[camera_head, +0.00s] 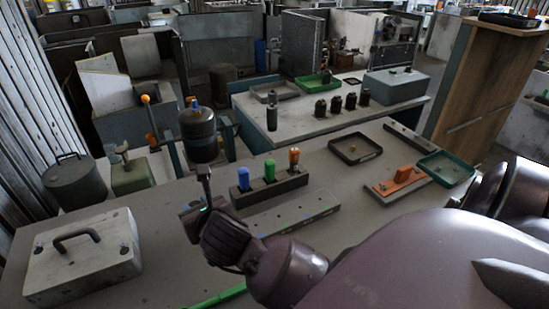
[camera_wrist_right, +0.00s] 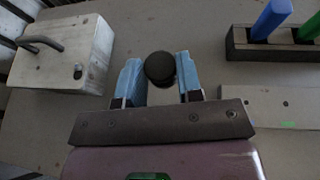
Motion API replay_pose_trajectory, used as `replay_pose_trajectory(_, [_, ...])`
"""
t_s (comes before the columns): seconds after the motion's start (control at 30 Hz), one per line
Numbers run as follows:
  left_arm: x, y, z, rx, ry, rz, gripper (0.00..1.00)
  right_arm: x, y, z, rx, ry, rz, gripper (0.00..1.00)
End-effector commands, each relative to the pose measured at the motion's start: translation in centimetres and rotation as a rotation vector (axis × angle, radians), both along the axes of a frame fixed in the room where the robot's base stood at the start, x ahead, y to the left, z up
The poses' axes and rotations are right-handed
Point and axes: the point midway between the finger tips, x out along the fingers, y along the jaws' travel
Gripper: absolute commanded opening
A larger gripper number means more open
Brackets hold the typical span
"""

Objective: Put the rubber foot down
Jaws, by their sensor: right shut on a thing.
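The rubber foot (camera_wrist_right: 160,68) is a black, round piece in the right wrist view. It sits between the two blue fingertips of my right gripper (camera_wrist_right: 161,80), which is shut on it. In the head view my right gripper (camera_head: 195,211) is over the grey table (camera_head: 150,205), between the pale box and the block of coloured pegs. The foot cannot be made out in the head view. I cannot tell whether it touches the tabletop. My left gripper is not in view.
A pale box with a handle (camera_head: 85,258) stands at left. A dark peg block (camera_head: 270,190) and a flat pale bar (camera_head: 290,215) lie at right. Farther right are a dark tray (camera_head: 355,160) and an orange part (camera_head: 400,180). Bare tabletop shows near the box.

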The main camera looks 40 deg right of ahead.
Motion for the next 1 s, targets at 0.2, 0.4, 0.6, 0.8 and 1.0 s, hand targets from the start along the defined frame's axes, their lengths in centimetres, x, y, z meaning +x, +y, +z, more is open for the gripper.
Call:
replay_pose_trajectory(0.2, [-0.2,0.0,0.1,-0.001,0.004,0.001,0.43,1.3,-0.8,3.9,0.01,-0.001,-0.162,0.11])
replay_pose_trajectory(0.4, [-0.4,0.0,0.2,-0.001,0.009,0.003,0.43,1.4,-1.8,5.8,0.005,0.001,-0.286,0.11])
replay_pose_trajectory(0.6, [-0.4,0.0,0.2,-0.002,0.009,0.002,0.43,1.2,-2.2,6.5,0.001,0.001,-0.348,0.11])
replay_pose_trajectory(0.8, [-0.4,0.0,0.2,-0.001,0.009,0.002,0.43,1.2,-2.4,6.2,-0.003,0.0,-0.36,0.11])
replay_pose_trajectory(1.0, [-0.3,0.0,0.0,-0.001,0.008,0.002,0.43,1.1,-2.4,2.8,-0.007,0.005,-0.358,0.11])
